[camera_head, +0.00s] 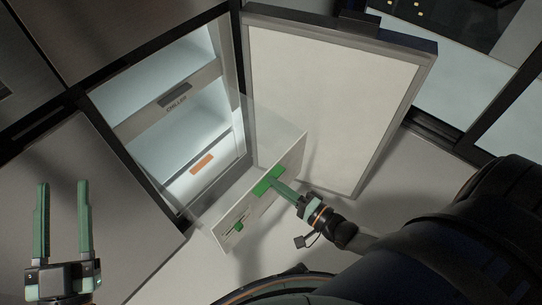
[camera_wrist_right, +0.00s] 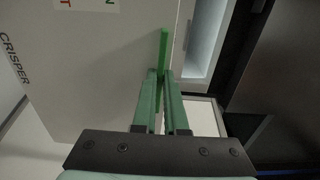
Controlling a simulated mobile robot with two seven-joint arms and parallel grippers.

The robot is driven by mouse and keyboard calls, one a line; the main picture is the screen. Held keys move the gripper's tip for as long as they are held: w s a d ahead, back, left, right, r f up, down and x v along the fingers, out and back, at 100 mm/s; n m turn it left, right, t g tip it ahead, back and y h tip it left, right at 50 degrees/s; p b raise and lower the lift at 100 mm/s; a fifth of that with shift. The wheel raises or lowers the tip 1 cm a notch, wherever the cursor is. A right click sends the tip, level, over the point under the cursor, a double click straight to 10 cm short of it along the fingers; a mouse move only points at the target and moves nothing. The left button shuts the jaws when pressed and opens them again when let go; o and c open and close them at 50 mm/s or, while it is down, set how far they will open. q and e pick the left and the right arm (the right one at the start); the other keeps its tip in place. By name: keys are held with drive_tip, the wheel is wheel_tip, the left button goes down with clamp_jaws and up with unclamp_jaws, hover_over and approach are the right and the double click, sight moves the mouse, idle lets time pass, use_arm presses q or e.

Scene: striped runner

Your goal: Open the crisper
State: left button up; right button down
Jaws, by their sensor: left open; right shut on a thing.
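The crisper is a drawer with clear sides and a white front panel (camera_head: 256,205). It stands pulled out from the fridge's lower part, over the floor. Its front panel (camera_wrist_right: 85,70) also shows in the right wrist view, with the word CRISPER at the left. A green handle (camera_head: 265,182) sits on the panel. It also shows in the right wrist view (camera_wrist_right: 164,45). My right gripper (camera_head: 279,187) is shut on this handle, its fingers (camera_wrist_right: 161,76) close together on the handle's near end. My left gripper (camera_head: 62,184) is open and empty, away from the drawer at the left.
The fridge door (camera_head: 330,90) stands open to the right of the drawer. The lit fridge interior (camera_head: 210,125) has a drawer marked CHILLER (camera_head: 176,97) above and an orange label (camera_head: 201,163) lower down. A grey cabinet front (camera_head: 110,190) is at the left.

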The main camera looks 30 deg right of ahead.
use_arm(q)
drive_tip(key=shift+f, duration=0.1)
use_arm(e)
drive_tip(key=shift+d, duration=0.1)
drive_tip(key=c, duration=1)
unclamp_jaws()
drive_tip(key=shift+o, duration=0.2)
drive_tip(key=shift+s, duration=0.15)
